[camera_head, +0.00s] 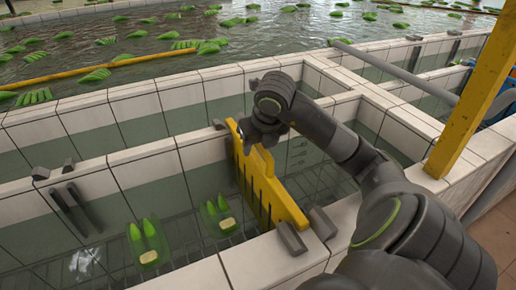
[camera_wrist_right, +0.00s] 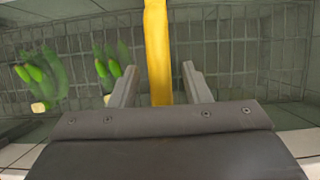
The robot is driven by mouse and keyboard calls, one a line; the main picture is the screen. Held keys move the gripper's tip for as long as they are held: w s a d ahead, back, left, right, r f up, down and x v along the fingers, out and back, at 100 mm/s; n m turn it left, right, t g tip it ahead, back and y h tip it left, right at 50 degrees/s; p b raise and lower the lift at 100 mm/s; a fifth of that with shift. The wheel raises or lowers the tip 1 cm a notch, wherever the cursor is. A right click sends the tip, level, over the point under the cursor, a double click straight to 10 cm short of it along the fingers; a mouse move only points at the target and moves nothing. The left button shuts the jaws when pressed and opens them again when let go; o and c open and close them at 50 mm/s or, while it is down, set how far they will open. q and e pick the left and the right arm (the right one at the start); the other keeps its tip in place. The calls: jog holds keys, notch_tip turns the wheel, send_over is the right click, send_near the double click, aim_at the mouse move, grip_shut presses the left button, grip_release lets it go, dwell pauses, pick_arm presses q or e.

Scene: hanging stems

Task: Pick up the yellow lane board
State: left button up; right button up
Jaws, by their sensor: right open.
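The yellow lane board (camera_head: 266,190) stands upright across the water channel, between the white tiled walls, with slots along its lower part. My right gripper (camera_head: 262,140) is over the board's upper edge, near its handle-like top. In the right wrist view the board (camera_wrist_right: 158,50) runs as a yellow strip between the two open fingers of my right gripper (camera_wrist_right: 157,88), with a gap on each side. Whether the fingers are level with the board's top is hard to tell. My left gripper is not in view.
Green stems on clear trays (camera_head: 148,243) lie in the channel left of the board. Grey brackets (camera_head: 291,238) sit on the front wall beside the board's end. A yellow post (camera_head: 477,95) stands at right. A wide pool with floating green bunches (camera_head: 95,75) lies behind.

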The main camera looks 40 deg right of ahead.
jog(key=shift+c, duration=0.4)
jog(key=shift+f, duration=0.1)
grip_shut()
dwell(0.4)
